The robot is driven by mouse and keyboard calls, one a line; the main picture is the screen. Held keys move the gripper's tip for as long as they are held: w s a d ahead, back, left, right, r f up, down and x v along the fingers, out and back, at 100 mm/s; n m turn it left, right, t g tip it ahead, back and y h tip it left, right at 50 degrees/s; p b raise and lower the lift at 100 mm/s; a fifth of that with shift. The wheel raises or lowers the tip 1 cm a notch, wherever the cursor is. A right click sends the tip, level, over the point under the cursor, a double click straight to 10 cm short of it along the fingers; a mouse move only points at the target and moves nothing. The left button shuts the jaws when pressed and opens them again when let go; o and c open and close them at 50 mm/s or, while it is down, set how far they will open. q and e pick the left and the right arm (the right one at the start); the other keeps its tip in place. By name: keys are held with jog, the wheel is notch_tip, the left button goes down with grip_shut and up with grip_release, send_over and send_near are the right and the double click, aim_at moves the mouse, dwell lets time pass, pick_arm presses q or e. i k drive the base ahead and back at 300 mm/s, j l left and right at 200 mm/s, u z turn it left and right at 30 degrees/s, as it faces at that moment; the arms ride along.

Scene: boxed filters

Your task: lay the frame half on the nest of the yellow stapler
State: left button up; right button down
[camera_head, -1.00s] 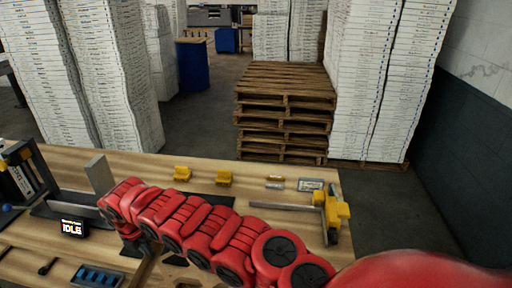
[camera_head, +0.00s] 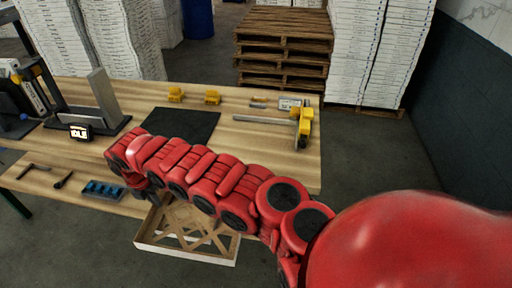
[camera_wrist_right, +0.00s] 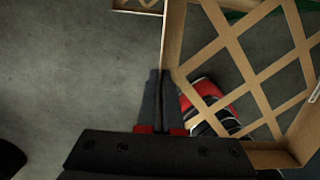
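The frame half (camera_head: 190,255), a wooden rim with a diagonal lattice, hangs over the floor in front of the bench. In the right wrist view its lattice (camera_wrist_right: 232,45) fills the right side. My right gripper (camera_wrist_right: 160,110) appears shut on the frame's side rail; in the head view the gripper (camera_head: 152,195) is partly hidden by my red arm. A black stand with yellow parts (camera_head: 38,92), which looks like the stapler, is at the bench's left. Beside it are a black base and grey upright plates (camera_head: 103,95), seemingly the nest. My left gripper is not in view.
The bench (camera_head: 260,150) carries a dark mat (camera_head: 180,124), small yellow blocks (camera_head: 212,97) and a yellow clamp-like tool (camera_head: 305,120) with a long bar. A blue tray (camera_head: 103,188) lies on the lower front board. Pallets (camera_head: 283,45) stand behind.

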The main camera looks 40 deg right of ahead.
aim_at(256, 143)
jog(key=l+u, duration=0.1)
jog(key=u, duration=0.35)
jog(key=l+u, duration=0.1)
jog(key=u, duration=0.4)
jog(key=l+u, duration=0.1)
jog(key=u, duration=0.35)
jog(key=l+u, duration=0.1)
jog(key=u, duration=0.4)
jog(key=k+l+u, duration=1.1)
jog(key=k+u, duration=0.55)
jog(key=k, duration=0.2)
